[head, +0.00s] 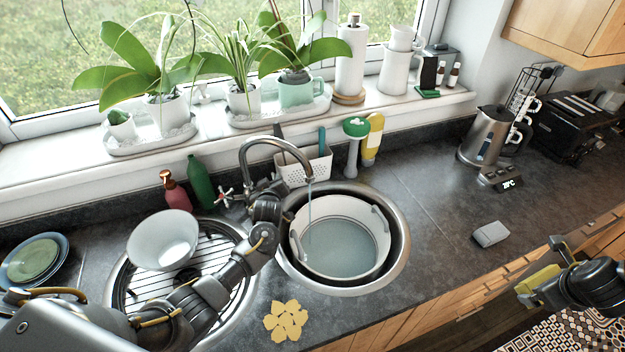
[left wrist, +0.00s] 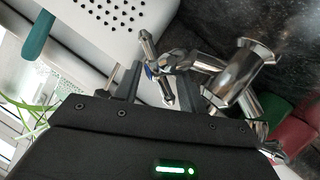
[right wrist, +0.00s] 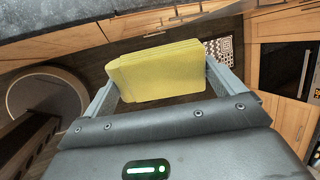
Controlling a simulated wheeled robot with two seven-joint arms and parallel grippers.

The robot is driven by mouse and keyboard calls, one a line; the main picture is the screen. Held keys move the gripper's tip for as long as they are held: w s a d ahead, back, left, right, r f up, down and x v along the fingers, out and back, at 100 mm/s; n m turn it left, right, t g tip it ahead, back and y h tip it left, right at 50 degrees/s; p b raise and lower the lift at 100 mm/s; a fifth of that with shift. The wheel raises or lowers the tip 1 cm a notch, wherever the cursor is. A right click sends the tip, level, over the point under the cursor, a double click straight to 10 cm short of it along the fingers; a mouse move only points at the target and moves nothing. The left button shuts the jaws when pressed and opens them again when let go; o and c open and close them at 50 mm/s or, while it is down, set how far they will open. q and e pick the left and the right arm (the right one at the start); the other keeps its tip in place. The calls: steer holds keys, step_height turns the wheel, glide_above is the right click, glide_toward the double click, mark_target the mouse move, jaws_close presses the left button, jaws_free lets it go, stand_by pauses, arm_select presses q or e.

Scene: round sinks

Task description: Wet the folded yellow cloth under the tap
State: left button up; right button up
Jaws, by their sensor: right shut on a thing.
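The folded yellow cloth (head: 539,284) is in my right gripper (head: 556,262), out past the counter's front edge at the right. In the right wrist view the cloth (right wrist: 158,72) spans the space between the fingers. The curved metal tap (head: 268,142) stands behind the right sink, and a thin stream of water (head: 310,205) falls from it into a white basin (head: 298,243). My left gripper (head: 267,193) is at the tap's base. In the left wrist view its fingers are apart with a blue-marked tap lever (left wrist: 163,88) between them; contact is unclear.
A white bowl (head: 162,240) sits on the rack of the left sink. A pale yellow patterned piece (head: 285,320) lies at the counter's front. A grey block (head: 490,234) lies right of the basin. Soap bottles and a white caddy (head: 303,170) stand near the tap.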

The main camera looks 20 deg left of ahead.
arm_select(q)
steer(key=shift+w+f, duration=0.2)
steer(key=shift+w, duration=0.05)
steer(key=shift+c, duration=1.2)
arm_select(e)
steer(key=shift+w+f, duration=0.15)
steer(key=shift+w, duration=0.25)
arm_select(q)
steer(key=shift+c, duration=1.1)
arm_select(e)
steer(key=shift+w, duration=0.1)
arm_select(q)
steer(key=shift+c, duration=0.7)
steer(key=shift+s+a+f, duration=0.1)
steer(key=shift+f, duration=0.05)
arm_select(e)
steer(key=shift+a, duration=0.1)
arm_select(q)
steer(key=o, duration=0.7)
steer(key=shift+o, duration=1.2)
steer(key=shift+s, duration=0.1)
arm_select(e)
steer(key=shift+s, duration=0.25)
arm_select(q)
steer(key=shift+r, duration=0.25)
arm_select(e)
steer(key=shift+s, duration=0.1)
